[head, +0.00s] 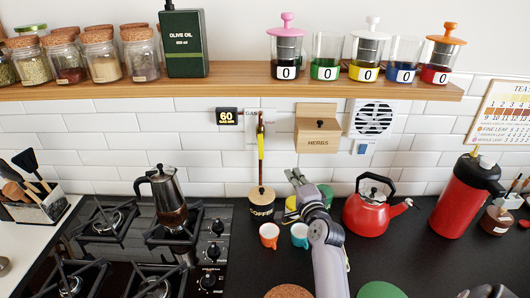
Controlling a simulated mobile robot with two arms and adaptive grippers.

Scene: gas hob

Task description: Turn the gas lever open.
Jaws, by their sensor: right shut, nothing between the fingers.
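The gas lever (261,143) is a yellow handle on a thin copper-coloured pipe (261,171) on the tiled wall, under a plate marked GAS. The handle lies upright, in line with the pipe. My right gripper (292,174) is in the middle of the head view, lower than the lever and to its right. It is shut and empty, and appears apart from the lever. My left gripper does not show.
A coffee jar (262,212) stands below the pipe. Orange (269,236) and blue cups (300,235) are near my right arm. A red kettle (370,215) is to the right, a black hob (130,245) to the left. A shelf (230,86) overhangs the lever.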

